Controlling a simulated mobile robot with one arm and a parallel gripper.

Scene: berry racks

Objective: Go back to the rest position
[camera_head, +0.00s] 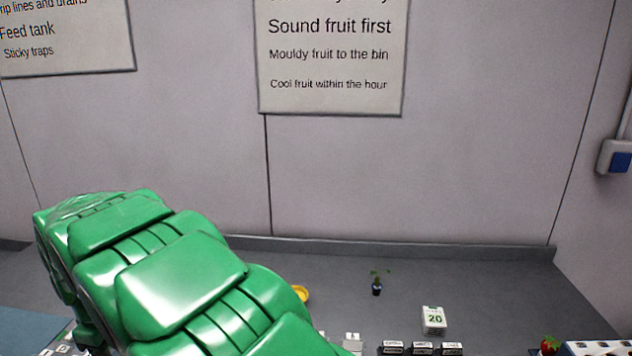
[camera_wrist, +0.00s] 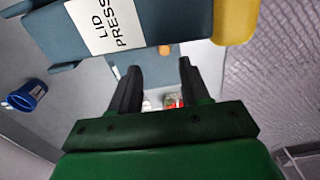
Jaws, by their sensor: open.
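My gripper (camera_wrist: 157,75) shows in the wrist view as two dark fingers on a green body. The fingers stand apart with nothing between them. Beyond the fingertips is a blue-grey machine with a white label reading "LID PRESS" (camera_wrist: 105,25). I cannot tell how far the fingers are from it. In the head view my green arm (camera_head: 180,280) fills the lower left, and the gripper itself is out of that picture.
On the grey counter (camera_head: 480,290) stand a small potted plant (camera_head: 377,286), a white block marked 20 (camera_head: 433,320) and several dark labelled boxes (camera_head: 422,348). A strawberry (camera_head: 550,344) is at lower right. A blue bucket (camera_wrist: 27,95) shows in the wrist view.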

